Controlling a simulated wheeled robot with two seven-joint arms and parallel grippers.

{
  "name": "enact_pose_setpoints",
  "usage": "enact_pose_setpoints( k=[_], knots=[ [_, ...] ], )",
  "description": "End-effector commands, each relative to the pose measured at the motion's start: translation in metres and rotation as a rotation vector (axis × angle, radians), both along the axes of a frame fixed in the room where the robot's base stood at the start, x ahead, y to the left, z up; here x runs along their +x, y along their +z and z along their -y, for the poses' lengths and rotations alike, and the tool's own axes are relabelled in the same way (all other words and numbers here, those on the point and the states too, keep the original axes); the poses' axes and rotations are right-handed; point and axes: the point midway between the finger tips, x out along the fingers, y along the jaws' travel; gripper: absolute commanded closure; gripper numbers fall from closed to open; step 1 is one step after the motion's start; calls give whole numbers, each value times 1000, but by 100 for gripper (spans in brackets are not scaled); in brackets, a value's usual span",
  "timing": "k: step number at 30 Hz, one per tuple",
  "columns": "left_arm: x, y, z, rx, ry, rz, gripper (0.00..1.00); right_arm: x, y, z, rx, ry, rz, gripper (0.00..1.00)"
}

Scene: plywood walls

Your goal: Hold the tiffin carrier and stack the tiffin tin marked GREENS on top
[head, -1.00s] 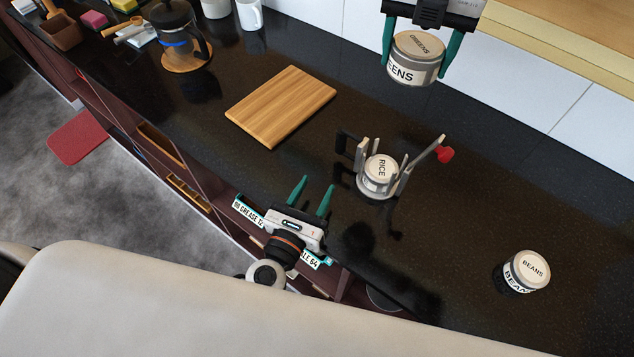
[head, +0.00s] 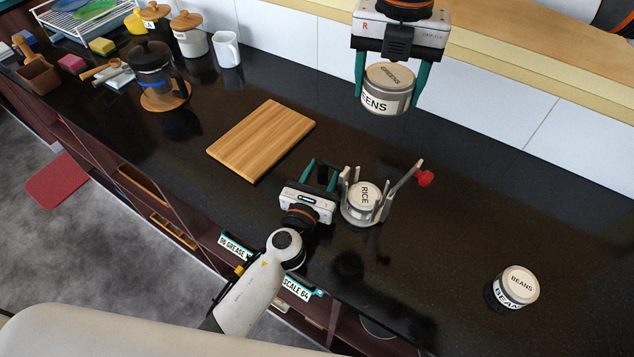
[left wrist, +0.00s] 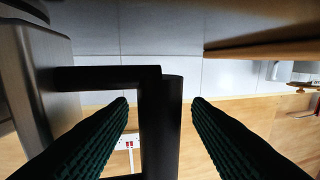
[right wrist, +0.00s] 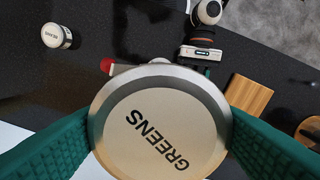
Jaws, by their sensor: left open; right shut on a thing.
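The tiffin carrier (head: 345,210) stands on the dark counter, a metal frame with a red knob (head: 425,178) on its raised arm. The tin marked RICE (head: 364,196) sits inside it. My left gripper (head: 323,170) is open at the carrier's left side; in the left wrist view the carrier's black handle (left wrist: 160,115) shows between its open fingers. My right gripper (head: 392,88) is shut on the tin marked GREENS (head: 385,100), held upright above the counter behind the carrier. The GREENS lid (right wrist: 160,130) fills the right wrist view. The tin marked BEANS (head: 517,285) stands at the right.
A wooden board (head: 262,140) lies left of the carrier. A coffee press (head: 155,75), a white mug (head: 227,50) and lidded jars (head: 190,35) stand at the back left. The counter between carrier and BEANS tin is clear.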

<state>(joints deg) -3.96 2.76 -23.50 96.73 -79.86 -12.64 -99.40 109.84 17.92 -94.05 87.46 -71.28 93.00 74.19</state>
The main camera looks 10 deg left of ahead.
Motion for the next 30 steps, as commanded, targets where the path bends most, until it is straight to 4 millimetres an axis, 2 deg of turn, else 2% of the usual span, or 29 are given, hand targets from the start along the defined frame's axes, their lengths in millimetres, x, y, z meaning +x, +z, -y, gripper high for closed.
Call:
enact_pose_setpoints(
  k=[9, 17, 22, 26, 30],
  knots=[
    [2, 0, 0, 0, 0, 0, 57, 0, 0, 0, 1, 0, 1, 63],
    [2, 0, 0, 0, 0, 0, 99, 0, 0, 0, 1, 0, 1, 63],
    [2, 0, 0, 0, 0, 0, 100, 0, -2, 0, 0, 15, 0, 63],
    [2, 0, 0, 0, 0, 0, 100, 3, -20, 1, -2, 126, -5, 63],
    [2, 0, 0, 0, -1, 0, 100, 6, -57, 1, -2, 385, -10, 63]
  ],
)
